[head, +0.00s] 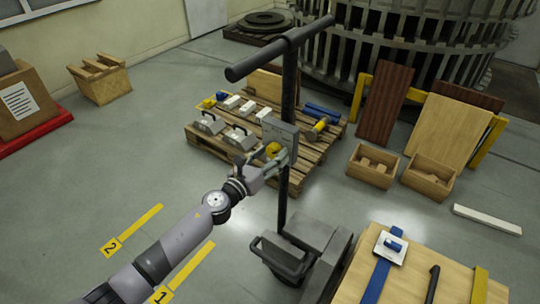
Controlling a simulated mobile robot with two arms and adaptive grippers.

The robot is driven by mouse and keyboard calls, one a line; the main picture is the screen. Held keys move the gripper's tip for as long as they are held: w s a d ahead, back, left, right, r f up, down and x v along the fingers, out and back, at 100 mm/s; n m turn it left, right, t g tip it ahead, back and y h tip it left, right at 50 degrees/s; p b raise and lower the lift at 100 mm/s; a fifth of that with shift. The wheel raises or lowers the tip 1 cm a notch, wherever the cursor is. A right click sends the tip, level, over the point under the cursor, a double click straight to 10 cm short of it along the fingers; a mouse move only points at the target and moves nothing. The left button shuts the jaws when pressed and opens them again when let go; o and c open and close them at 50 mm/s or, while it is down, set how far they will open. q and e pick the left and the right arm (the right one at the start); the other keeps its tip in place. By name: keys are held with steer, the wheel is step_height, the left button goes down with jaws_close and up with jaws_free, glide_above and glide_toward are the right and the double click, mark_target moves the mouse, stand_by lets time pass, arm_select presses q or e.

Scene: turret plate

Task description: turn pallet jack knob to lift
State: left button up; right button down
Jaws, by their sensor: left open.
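The pallet jack (290,92) stands in the middle of the head view, with a dark T-shaped handle on a tall post and a dark base below. A small grey panel (281,131) is on the post at mid height. A yellow knob (272,149) shows just below the panel. My left gripper (274,158) comes in from the lower left, open, with its fingers at the knob. I cannot tell whether they touch it. My right gripper is not in view.
A wooden pallet (205,143) with metal blocks and tools stands behind the jack. Two wooden boxes (372,167) sit to the right. A wooden table (352,284) with a blue strap fills the lower right.

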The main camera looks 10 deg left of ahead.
arm_select(q)
steer(key=c, duration=1.2)
steer(key=shift+o, duration=0.2)
